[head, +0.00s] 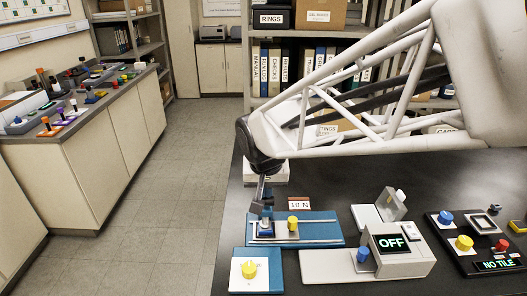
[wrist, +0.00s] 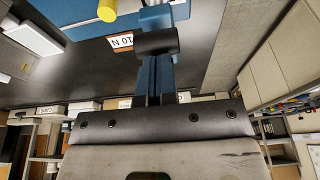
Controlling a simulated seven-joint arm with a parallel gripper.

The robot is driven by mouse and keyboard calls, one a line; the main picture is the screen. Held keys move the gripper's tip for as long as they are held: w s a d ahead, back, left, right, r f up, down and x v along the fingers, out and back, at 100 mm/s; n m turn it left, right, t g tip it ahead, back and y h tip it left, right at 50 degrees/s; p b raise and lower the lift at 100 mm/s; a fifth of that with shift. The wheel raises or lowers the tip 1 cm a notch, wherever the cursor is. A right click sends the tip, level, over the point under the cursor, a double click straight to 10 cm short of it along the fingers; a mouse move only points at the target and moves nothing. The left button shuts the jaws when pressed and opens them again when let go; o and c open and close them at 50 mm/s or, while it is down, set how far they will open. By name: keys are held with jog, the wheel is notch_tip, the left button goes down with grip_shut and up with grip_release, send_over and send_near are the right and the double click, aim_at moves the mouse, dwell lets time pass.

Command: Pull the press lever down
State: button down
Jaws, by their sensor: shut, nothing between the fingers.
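My gripper (head: 264,198) points down over the left end of the blue press base (head: 318,238) in the head view. Its fingers are shut and empty. A dark grip (head: 262,208), apparently the press lever's, lies right at the fingertips. In the wrist view the dark, roller-shaped grip (wrist: 170,42) crosses just past the fingertips (wrist: 157,62); I cannot tell whether they touch it. A blue block (head: 266,229) stands below it on the base. A yellow knob (head: 292,223) is just right, between pale rails. The lever's arm is mostly hidden.
A "10 N" sign (head: 299,204) lies behind the base. The black tabletop is bare left of the base.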

jog(key=shift+s+f+t, duration=0.45)
jog(key=shift+f+t, duration=0.05)
jog(key=shift+f, duration=0.15)
jog(key=shift+s+f, duration=0.15)
jog(key=shift+f, duration=0.2)
jog(key=shift+w+r, duration=0.2)
jog(key=shift+r, duration=0.55)
notch_tip(320, 180, up, 3)
jog(key=shift+w+r, duration=0.15)
jog(key=s+v, duration=0.1)
jog(key=v, duration=0.8)
jog(key=shift+s+f, duration=0.25)
jog(key=shift+f, duration=0.05)
